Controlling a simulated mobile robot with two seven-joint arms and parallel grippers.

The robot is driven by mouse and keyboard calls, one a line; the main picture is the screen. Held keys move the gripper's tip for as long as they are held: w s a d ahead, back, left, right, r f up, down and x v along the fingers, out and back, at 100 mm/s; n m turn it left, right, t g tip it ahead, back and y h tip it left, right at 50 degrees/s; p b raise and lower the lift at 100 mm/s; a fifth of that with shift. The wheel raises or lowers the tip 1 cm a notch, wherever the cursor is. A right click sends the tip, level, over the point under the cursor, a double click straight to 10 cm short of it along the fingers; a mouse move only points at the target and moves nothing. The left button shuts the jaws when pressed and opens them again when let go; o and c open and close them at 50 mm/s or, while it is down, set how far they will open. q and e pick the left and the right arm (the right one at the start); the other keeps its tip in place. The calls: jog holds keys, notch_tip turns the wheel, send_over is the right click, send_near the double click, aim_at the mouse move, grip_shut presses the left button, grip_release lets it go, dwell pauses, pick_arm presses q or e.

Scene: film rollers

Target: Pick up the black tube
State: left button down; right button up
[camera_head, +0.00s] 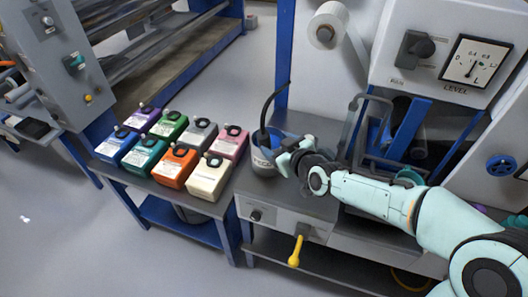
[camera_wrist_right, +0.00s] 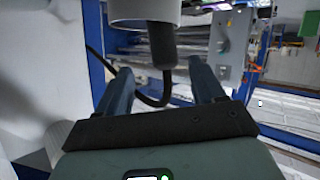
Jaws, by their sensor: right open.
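The black tube (camera_head: 264,119) stands up out of a grey pot (camera_head: 263,161) on the work table, and its thin upper part bends right toward the machine. My right gripper (camera_head: 284,150) is beside the pot and the tube's lower part, on their right. In the right wrist view the fingers (camera_wrist_right: 160,68) are open. The tube's thick dark part (camera_wrist_right: 162,45) and its thin black curve show between and beyond them. I cannot tell whether a finger touches it. My left gripper is not in view.
Several coloured boxes with black rings (camera_head: 172,167) stand on the table left of the pot. A machine with a level gauge (camera_head: 475,62) rises behind my right arm. A yellow handle (camera_head: 295,251) hangs at the front. Open floor (camera_head: 60,235) lies at the left.

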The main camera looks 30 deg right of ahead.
aim_at(267, 140)
jog(key=x, duration=0.4)
jog(key=b+x, duration=0.1)
jog(key=x, duration=0.3)
jog(key=shift+w+a+f, duration=0.1)
jog(key=shift+a+f, duration=0.1)
jog(key=shift+a, duration=0.05)
jog(key=shift+r, duration=0.1)
jog(key=c, duration=1)
